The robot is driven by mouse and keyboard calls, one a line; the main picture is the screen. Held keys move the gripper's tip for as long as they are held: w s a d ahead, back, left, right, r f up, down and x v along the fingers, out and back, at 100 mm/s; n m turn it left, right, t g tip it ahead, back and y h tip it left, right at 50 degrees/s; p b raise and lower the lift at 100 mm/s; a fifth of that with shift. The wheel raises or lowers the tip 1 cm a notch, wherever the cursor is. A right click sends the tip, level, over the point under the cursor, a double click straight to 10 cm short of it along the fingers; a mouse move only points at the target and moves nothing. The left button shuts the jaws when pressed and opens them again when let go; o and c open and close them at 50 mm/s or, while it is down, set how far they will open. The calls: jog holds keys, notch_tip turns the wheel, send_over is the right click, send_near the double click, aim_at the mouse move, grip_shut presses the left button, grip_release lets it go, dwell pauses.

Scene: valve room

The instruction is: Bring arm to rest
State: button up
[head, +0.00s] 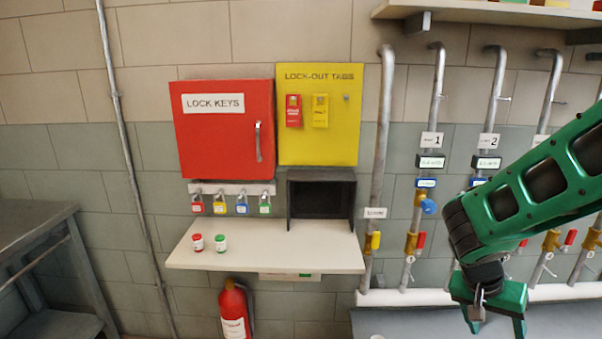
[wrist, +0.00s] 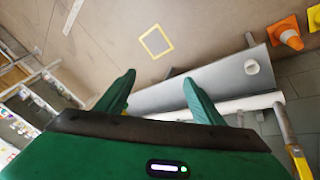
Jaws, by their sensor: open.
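My gripper (head: 492,308) hangs at the lower right of the head view, at the end of my green arm, in front of the pipes. Its fingers point down and stand apart with nothing between them. In the wrist view my gripper (wrist: 157,85) shows two green fingers spread open, with the floor and a grey trough beyond them. The gripper touches nothing that I can see.
A red lock-keys cabinet (head: 226,135), a yellow tag board (head: 320,140) and a white shelf (head: 290,255) are on the wall at left. Valve pipes (head: 412,215) stand behind my arm.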

jog(key=s+r+n+y, duration=0.1)
jog(key=s+r, duration=0.3)
jog(key=s, duration=0.4)
jog(key=s+r+n+y, duration=0.1)
jog(key=s+r+y, duration=0.3)
jog(key=s, duration=0.3)
jog(key=shift+s+r+n, duration=0.3)
jog(key=shift+s, duration=0.1)
jog(key=shift+w, duration=0.1)
jog(key=shift+w+a+f, duration=0.1)
jog(key=shift+w+f, duration=0.15)
jog(key=shift+w, duration=0.25)
